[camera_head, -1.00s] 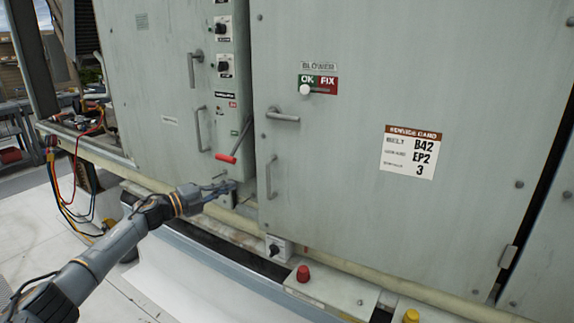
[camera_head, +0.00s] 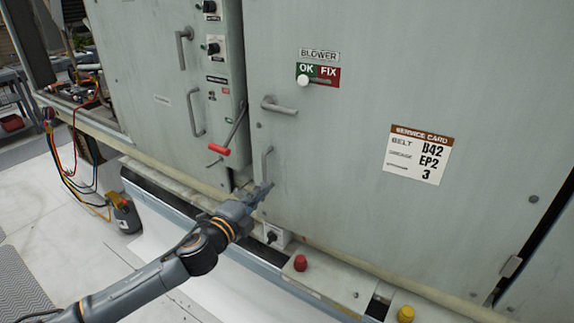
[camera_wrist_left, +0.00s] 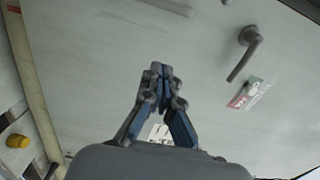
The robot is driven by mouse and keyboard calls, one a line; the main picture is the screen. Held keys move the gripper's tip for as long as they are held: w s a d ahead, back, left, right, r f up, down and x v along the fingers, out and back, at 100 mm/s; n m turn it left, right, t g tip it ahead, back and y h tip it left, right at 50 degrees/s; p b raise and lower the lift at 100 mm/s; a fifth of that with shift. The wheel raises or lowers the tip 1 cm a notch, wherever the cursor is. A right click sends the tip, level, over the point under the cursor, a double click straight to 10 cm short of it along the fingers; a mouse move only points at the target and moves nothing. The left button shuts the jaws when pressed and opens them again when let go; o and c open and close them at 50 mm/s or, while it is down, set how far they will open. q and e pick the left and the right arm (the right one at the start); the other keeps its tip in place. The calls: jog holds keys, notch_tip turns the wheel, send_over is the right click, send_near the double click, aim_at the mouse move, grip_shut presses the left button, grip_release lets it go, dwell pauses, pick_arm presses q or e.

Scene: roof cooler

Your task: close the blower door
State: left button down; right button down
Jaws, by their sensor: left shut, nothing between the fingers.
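The blower door (camera_head: 350,185) is a large pale grey panel with a BLOWER label, an OK/FIX plate (camera_head: 319,75) and a service card. A lever handle (camera_head: 281,107) and a thin pull handle (camera_head: 264,165) are near its left edge. I cannot tell whether the door is flush with its frame. My left gripper (camera_head: 264,190) is shut and empty, in front of the door's lower left corner, just below the pull handle. In the left wrist view the shut fingers (camera_wrist_left: 163,72) are before the panel, with the lever handle (camera_wrist_left: 243,55) to their right. Contact is unclear.
Left of the door is a cabinet with a control strip (camera_head: 212,60) and a red-gripped lever (camera_head: 219,150). A red button (camera_head: 300,263) and a yellow one (camera_head: 405,314) sit on the ledge below.

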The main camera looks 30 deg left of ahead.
aim_at(291, 163)
pick_arm(q)
jog(key=w+p, duration=0.1)
jog(key=w, duration=0.5)
jog(key=w+p, duration=0.2)
jog(key=w, duration=0.4)
jog(key=shift+w+d+f+p, duration=0.1)
jog(key=shift+w+d+p, duration=0.1)
jog(key=shift+w+p, duration=0.15)
